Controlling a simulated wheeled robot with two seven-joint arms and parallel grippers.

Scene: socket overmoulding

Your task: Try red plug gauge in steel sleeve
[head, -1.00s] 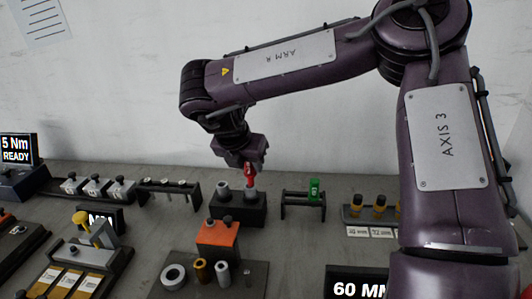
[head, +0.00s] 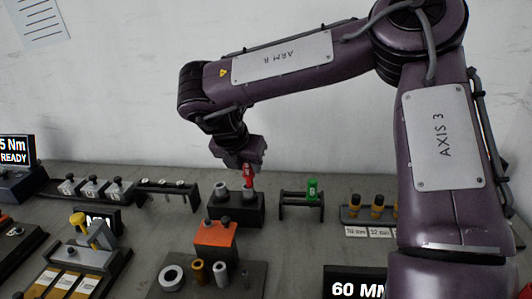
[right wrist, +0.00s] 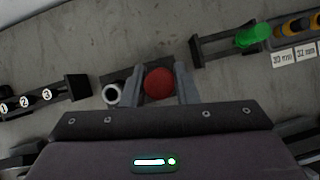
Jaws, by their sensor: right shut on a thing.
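My right gripper (head: 244,168) is shut on the red plug gauge (head: 247,177) and holds it upright over the black block (head: 236,212). The gauge's lower end is at the top of the right-hand steel sleeve (head: 250,192) in that block; I cannot tell whether it is inside. In the right wrist view the red gauge end (right wrist: 159,84) sits between both fingers and hides the sleeve under it. A second grey sleeve (head: 221,189) stands to the left in the block; its open bore shows in the right wrist view (right wrist: 112,94). My left gripper is not in view.
A green gauge (head: 312,188) rests on a black rack (head: 301,206) to the right. A rack of pins (head: 167,191) stands to the left. In front are an orange block (head: 215,234) and several rings on a plate. Yellow-and-black pieces (head: 377,205) stand at right.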

